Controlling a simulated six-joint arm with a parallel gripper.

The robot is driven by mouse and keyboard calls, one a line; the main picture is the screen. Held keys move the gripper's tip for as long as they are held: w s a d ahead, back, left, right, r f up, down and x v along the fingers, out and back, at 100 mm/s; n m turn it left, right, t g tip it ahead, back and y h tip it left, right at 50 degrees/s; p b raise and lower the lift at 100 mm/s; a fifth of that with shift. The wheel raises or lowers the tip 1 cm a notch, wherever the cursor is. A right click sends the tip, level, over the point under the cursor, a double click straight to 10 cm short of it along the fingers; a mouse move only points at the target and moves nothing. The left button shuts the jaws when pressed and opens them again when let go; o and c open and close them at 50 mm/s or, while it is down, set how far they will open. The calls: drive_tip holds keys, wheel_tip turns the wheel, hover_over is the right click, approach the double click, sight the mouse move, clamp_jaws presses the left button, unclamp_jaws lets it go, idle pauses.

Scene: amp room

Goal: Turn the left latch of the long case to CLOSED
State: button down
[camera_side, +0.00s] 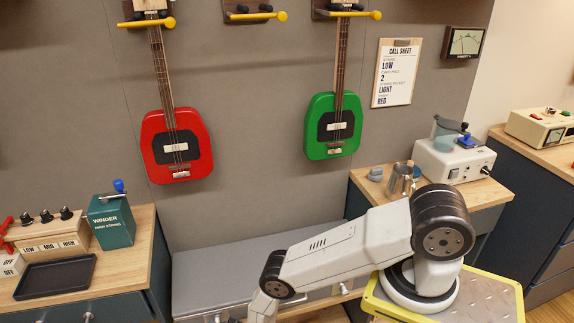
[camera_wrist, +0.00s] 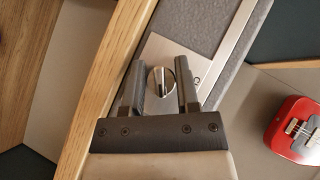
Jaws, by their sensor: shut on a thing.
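The long case (camera_side: 235,265) is a grey box low against the wall in the side view. In the wrist view its grey side (camera_wrist: 203,25) runs diagonally, with a pale metal plate. A round silver latch knob (camera_wrist: 160,82) with a raised bar sits on this plate. My gripper (camera_wrist: 162,75) has one finger on each side of the knob and is shut on it. A letter like "C" shows right of the knob; the rest of the label is hidden. In the side view my gripper is out of frame below.
A red guitar (camera_side: 177,145) and a green guitar (camera_side: 333,125) hang above the case. A wooden counter with a winder (camera_side: 110,222) and black tray (camera_side: 55,277) stands left; another counter (camera_side: 480,192) stands right. A wooden edge (camera_wrist: 110,75) runs close beside my left finger.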

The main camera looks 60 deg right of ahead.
drive_tip(key=n+g+h, duration=0.2)
drive_tip(key=g, duration=0.2)
drive_tip(key=shift+n, duration=0.4)
drive_tip(key=shift+n+g+h, duration=1)
drive_tip(key=shift+g+h, duration=0.4)
drive_tip(key=shift+h, duration=0.1)
drive_tip(key=shift+d+g, duration=0.15)
drive_tip(key=shift+g, duration=0.15)
drive_tip(key=c, duration=0.6)
unclamp_jaws()
drive_tip(key=shift+s, duration=0.1)
drive_tip(key=shift+a+v, duration=0.2)
drive_tip(key=shift+v, duration=3.7)
drive_tip(key=shift+f, duration=0.1)
